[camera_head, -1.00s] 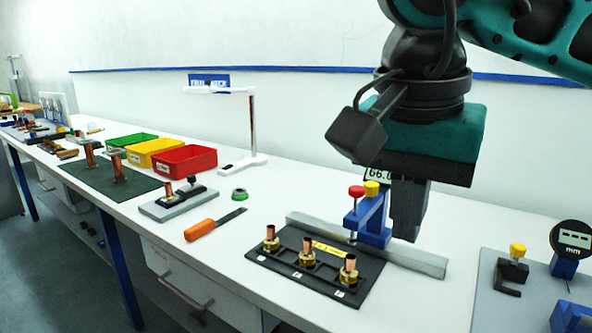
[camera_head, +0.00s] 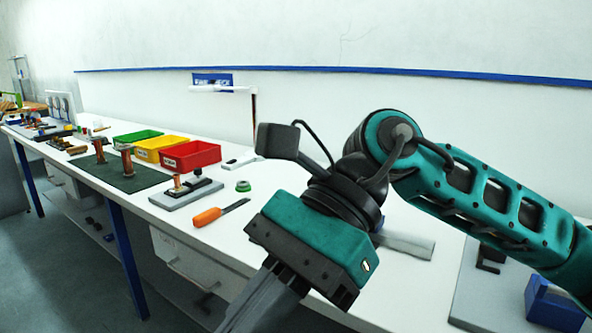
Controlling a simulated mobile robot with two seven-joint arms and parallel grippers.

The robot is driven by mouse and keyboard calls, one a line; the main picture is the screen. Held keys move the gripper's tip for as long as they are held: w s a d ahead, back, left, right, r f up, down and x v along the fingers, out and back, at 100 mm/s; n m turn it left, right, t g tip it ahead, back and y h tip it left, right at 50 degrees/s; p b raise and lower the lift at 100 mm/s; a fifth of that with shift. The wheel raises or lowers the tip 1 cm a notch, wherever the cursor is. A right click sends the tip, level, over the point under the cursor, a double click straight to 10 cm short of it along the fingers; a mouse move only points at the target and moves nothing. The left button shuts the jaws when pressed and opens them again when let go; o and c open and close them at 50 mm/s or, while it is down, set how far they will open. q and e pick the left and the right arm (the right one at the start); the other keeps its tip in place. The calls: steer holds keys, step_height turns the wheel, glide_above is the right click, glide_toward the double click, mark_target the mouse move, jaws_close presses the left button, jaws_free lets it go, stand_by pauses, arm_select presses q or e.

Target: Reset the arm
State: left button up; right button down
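My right arm comes in from the right, and my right gripper (camera_head: 262,303) hangs low in the middle foreground, tilted down and left. It is in front of the white bench's front edge. Its fingers run toward the bottom of the picture, and I cannot tell whether they are open or shut. My gripper and wrist hide the black plate with the brass and copper fittings and the blue clamp. Only the right end of the metal bar (camera_head: 408,245) shows beyond the wrist. My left gripper is not in view.
An orange-handled tool (camera_head: 208,216), a grey fixture (camera_head: 190,193) and a green ring (camera_head: 243,186) lie left of my gripper. Red (camera_head: 190,156), yellow (camera_head: 155,149) and green (camera_head: 136,139) bins stand behind. A grey board with a blue block (camera_head: 553,304) is at the right.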

steer(key=w+a+r+m+t+y, duration=0.15)
steer(key=w+m+y, duration=0.25)
steer(key=m+y, duration=0.45)
steer(key=w+r+m+t+y, duration=0.2)
steer(key=w+m+y, duration=0.1)
steer(key=m+y, duration=0.5)
steer(key=w+d+f+m+t+h, duration=0.4)
steer(key=w+f+m+t, duration=0.15)
steer(key=m+t, duration=0.6)
steer(key=w+d+f+m+t+h, duration=0.5)
steer(key=m+t, duration=0.4)
steer(key=m, duration=0.5)
steer(key=s+d+f+m+h, duration=0.1)
steer(key=d+f+m+h, duration=0.2)
steer(key=f+m+h, duration=0.45)
steer(key=s+d+f+m+h, duration=0.15)
steer(key=d+f+m, duration=0.25)
steer(key=f, duration=0.6)
steer(key=s+d+f+m+g+h, duration=0.2)
steer(key=s+d+f+m+g, duration=0.1)
steer(key=s+f, duration=0.3)
steer(key=s+d+f+m+g+h, duration=0.3)
steer(key=s+f, duration=0.3)
steer(key=f, duration=0.5)
steer(key=shift+s+d+f+m, duration=0.25)
steer(key=shift+s+d+m, duration=0.1)
steer(key=shift+d, duration=0.2)
